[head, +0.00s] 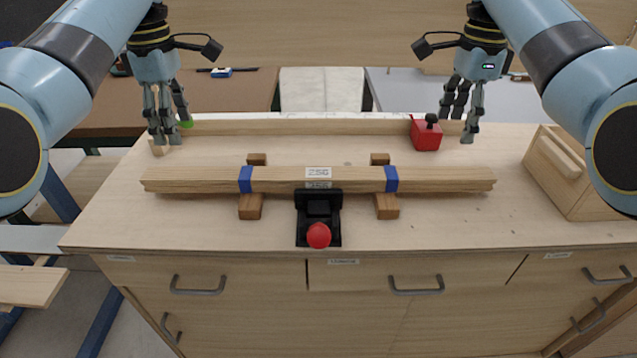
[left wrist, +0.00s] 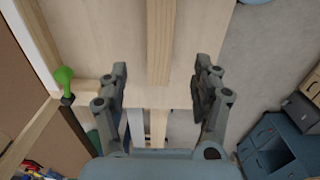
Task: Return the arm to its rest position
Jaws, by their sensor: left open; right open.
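My left gripper (head: 168,128) hangs over the back left corner of the wooden bench (head: 115,225). Its fingers are spread and empty in the left wrist view (left wrist: 160,85). A wooden bar end (left wrist: 160,40) shows below and between those fingers; it looks like the left end of the strip bundle (head: 440,180). My right gripper (head: 458,118) is open over the back right of the bench, just right of a red block (head: 426,136) with a black knob. I cannot tell whether it touches the block. Both arms come in from the upper sides.
The bundle, with blue bands (head: 245,179), lies on two brown supports (head: 250,208). A black clamp with a red ball (head: 318,235) stands at the front middle. A wooden box (head: 575,175) is at the right. A green knob (left wrist: 63,75) is at the back fence.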

